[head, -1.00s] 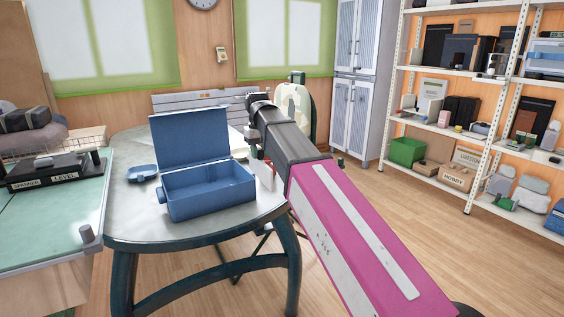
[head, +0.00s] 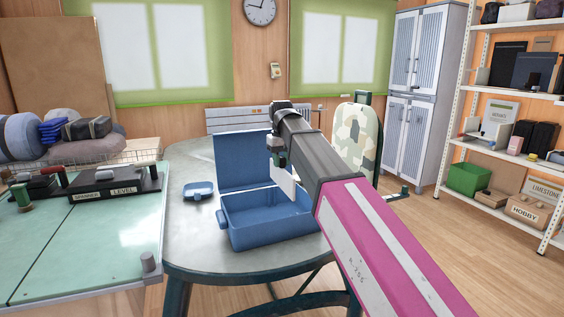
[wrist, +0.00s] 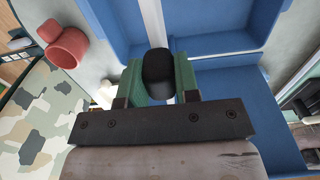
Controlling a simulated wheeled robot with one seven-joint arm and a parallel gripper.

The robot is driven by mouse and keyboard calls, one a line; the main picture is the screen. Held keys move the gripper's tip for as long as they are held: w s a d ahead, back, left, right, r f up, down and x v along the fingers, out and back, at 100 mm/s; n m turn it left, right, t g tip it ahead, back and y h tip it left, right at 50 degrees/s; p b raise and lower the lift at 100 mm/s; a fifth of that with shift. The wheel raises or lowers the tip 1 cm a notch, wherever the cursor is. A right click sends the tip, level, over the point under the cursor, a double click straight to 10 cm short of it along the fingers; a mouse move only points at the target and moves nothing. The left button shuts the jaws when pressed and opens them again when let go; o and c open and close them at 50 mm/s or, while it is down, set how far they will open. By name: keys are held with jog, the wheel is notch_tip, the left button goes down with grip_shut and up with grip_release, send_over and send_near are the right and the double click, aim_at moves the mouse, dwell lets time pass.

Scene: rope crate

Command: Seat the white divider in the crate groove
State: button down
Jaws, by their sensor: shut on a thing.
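The blue crate (head: 268,231) stands on the round grey table with its lid (head: 242,162) raised at the back. My gripper (head: 277,158) is above the crate's back right part. It is shut on the black grip of the white divider (head: 284,181), which hangs down in front of the lid. In the wrist view, the green fingers (wrist: 158,74) close on both sides of the black grip, and the white divider (wrist: 151,18) shows as a thin strip beyond it. The blue crate (wrist: 215,62) lies below. I cannot make out the groove or whether the divider touches the crate.
A small blue box (head: 199,190) sits left of the crate on the table (head: 190,245). A green-topped bench (head: 80,235) stands close at left. A camouflage chair (head: 358,134) is behind my arm. In the wrist view, a red object (wrist: 67,46) is at upper left.

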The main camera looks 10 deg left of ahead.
aim_at(282, 185)
dwell(0.4)
jog(key=shift+f, duration=1.75)
jog(key=shift+f, duration=0.2)
jog(key=shift+f, duration=0.25)
jog(key=shift+f, duration=2.75)
dwell(2.7)
